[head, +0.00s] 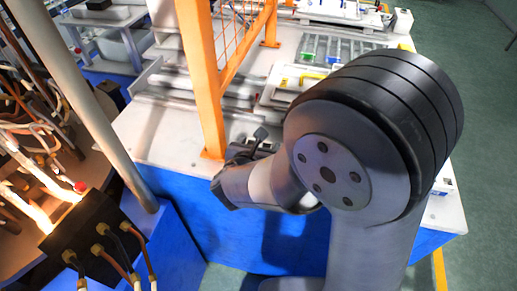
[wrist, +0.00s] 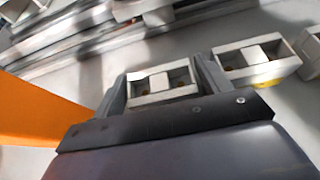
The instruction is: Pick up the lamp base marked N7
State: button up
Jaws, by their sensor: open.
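In the wrist view, a pale grey lamp base (wrist: 160,93) with two openings shows between the two dark fingers of my gripper (wrist: 163,82). The fingers are apart, one at each side of it; I cannot tell whether they touch it. A second similar base (wrist: 258,68) lies just right of the right finger, with something yellow under its edge. Another pale piece (wrist: 312,48) is cut off at the right edge. The view is blurred and no N7 mark can be read on any of them. In the head view my arm hides most of this area.
An orange post (head: 203,80) of a guard frame stands on the white table (head: 160,150) close to my gripper; it also fills the left of the wrist view (wrist: 40,115). Metal rails (wrist: 85,40) lie beyond. Burners with flames (head: 40,205) are at the far left.

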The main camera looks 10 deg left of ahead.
jog(key=c, duration=0.7)
jog(key=shift+r, duration=0.1)
jog(key=shift+c, duration=0.2)
